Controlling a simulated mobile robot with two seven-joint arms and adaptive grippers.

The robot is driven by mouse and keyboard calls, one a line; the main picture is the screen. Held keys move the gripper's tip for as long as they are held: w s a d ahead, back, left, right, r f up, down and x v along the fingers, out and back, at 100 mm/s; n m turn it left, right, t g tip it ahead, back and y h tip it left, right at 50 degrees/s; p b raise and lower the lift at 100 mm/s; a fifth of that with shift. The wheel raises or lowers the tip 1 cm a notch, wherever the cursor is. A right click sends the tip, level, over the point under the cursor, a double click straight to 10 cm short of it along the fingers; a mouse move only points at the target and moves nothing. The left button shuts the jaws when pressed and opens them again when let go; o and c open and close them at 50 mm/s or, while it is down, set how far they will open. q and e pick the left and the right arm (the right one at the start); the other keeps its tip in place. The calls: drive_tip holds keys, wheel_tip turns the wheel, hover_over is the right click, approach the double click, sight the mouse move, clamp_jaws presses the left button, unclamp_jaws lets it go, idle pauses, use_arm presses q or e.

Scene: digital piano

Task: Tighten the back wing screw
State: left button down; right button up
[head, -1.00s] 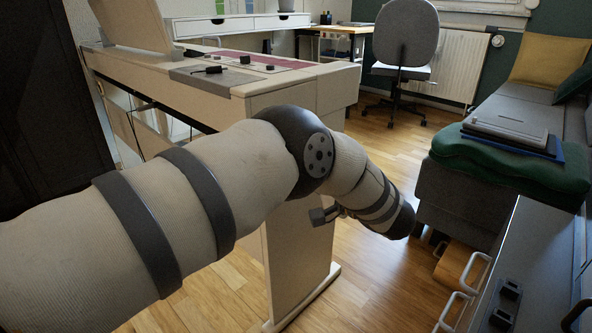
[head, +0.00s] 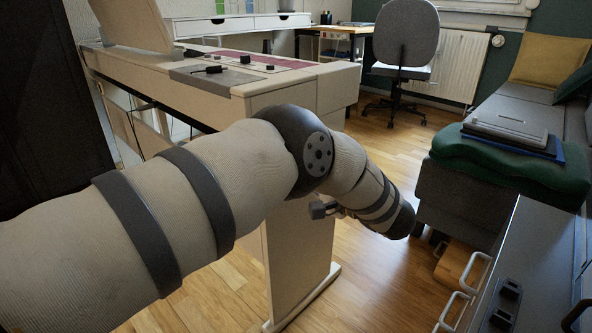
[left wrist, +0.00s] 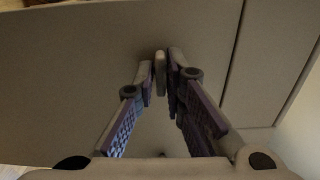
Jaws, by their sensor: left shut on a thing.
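The digital piano (head: 285,97) stands at the centre left in the head view, on a pale side panel (head: 300,265). My left arm crosses in front of it and bends down towards the panel's right side. In the left wrist view my left gripper (left wrist: 160,66) is shut on a small pale upright piece between its fingertips, which I take to be the back wing screw (left wrist: 160,60). A flat grey-beige surface (left wrist: 80,70) lies behind it. The screw's threaded part is hidden. My right gripper is in neither view.
A sofa (head: 450,195) with a green blanket (head: 535,175) and laptop stands at the right. A dark cabinet (head: 535,250) with pale handles is at lower right. An office chair (head: 405,45) stands behind. Wooden floor (head: 375,150) is free between piano and sofa.

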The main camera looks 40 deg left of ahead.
use_arm(q)
drive_tip(key=c, duration=1.7)
unclamp_jaws()
drive_tip(key=shift+r, duration=0.1)
drive_tip(key=d, duration=0.8)
drive_tip(key=s+d, duration=0.1)
drive_tip(key=d, duration=0.3)
